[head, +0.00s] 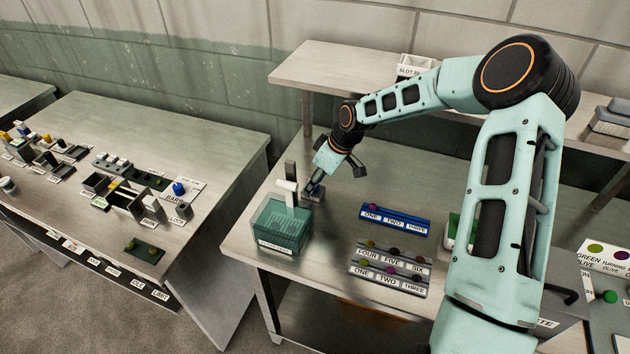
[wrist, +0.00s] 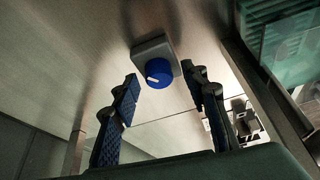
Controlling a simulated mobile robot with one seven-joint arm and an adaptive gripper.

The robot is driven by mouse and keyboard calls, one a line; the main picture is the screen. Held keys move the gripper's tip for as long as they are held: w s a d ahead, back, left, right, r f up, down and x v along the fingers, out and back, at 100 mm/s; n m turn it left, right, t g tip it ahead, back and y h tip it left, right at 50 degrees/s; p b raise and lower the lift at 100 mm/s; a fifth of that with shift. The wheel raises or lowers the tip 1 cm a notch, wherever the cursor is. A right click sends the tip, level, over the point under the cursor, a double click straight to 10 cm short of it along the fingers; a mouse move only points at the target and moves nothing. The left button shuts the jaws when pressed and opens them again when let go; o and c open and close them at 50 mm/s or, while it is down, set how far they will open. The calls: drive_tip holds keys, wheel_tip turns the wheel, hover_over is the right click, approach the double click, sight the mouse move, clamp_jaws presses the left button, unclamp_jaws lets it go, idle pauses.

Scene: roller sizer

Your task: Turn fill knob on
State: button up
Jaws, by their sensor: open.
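In the wrist view, a round blue knob (wrist: 158,72) with a white pointer line sits on a grey square base (wrist: 152,49). I see a gap on the left; contact on the right cannot be told. In the head view my gripper (head: 314,186) is low at the back of the metal table (head: 240,238), behind the teal tank, and hides most of the knob.
The teal tank (head: 279,228) with an upright post and white handle (head: 287,186) stands close in front of my gripper. A blue labelled rack (head: 394,222) and grey racks (head: 388,276) lie to the right. A raised shelf (head: 345,68) runs behind. Bare tabletop lies between tank and racks.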

clamp_jaws()
idle(0.3)
drive_tip(key=shift+b, duration=0.3)
drive_tip(key=m+b, duration=0.1)
drive_tip(key=b, duration=0.1)
drive_tip(key=m+t+h+b, duration=0.1)
drive_tip(key=m+b, duration=0.1)
drive_tip(key=shift+a+f+m, duration=0.1)
drive_tip(key=shift+f+m, duration=0.1)
drive_tip(key=shift+m, duration=0.1)
drive_tip(key=m+h+b, duration=0.1)
drive_tip(key=m+b, duration=0.2)
drive_tip(key=b, duration=0.1)
drive_tip(key=shift+r+t, duration=0.1)
drive_tip(key=shift+t, duration=0.2)
drive_tip(key=shift+s+r+m+b, duration=0.1)
drive_tip(key=shift+m+b, duration=0.3)
drive_tip(key=shift+b, duration=0.15)
drive_tip(key=shift+r, duration=0.1)
